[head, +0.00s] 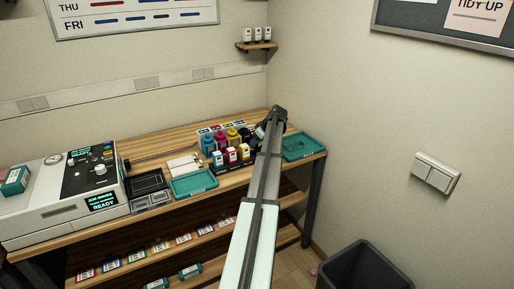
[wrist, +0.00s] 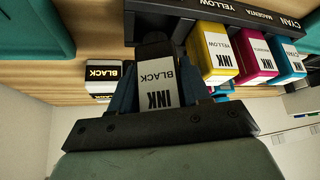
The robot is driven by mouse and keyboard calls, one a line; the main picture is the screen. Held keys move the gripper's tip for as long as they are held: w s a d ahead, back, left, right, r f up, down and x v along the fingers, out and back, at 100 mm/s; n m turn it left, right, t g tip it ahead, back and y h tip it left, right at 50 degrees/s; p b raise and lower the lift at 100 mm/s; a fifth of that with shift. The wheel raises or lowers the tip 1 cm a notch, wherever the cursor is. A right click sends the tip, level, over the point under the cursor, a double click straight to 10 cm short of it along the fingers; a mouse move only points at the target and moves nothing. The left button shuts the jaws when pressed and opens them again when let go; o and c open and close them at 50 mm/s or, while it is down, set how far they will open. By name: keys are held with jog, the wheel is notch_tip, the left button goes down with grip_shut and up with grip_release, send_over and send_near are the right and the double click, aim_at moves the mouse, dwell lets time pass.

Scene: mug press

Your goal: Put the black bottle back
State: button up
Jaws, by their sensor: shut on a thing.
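The black bottle (wrist: 157,88), with a white label reading INK BLACK, is between the fingers of my gripper (wrist: 160,75) in the wrist view. My gripper is shut on it. It is beside the yellow ink bottle (wrist: 212,52) of the dark ink rack (wrist: 235,10). Magenta (wrist: 256,52) and cyan (wrist: 287,55) bottles stand farther along the same row. I cannot tell whether the black bottle touches the rack. In the head view my arm hides most of the gripper and the bottle, right of the rack (head: 232,165).
A small box labelled BLACK (wrist: 103,78) sits apart on the wood. Several larger colour bottles stand behind the rack, such as a magenta one (head: 220,140). Teal trays lie left (head: 193,184) and right (head: 303,146) of the rack. The press (head: 70,190) stands far left.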

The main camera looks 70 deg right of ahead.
jog(key=shift+f, duration=1.3)
jog(key=shift+f, duration=0.15)
jog(key=o, duration=1)
jog(key=v, duration=1.2)
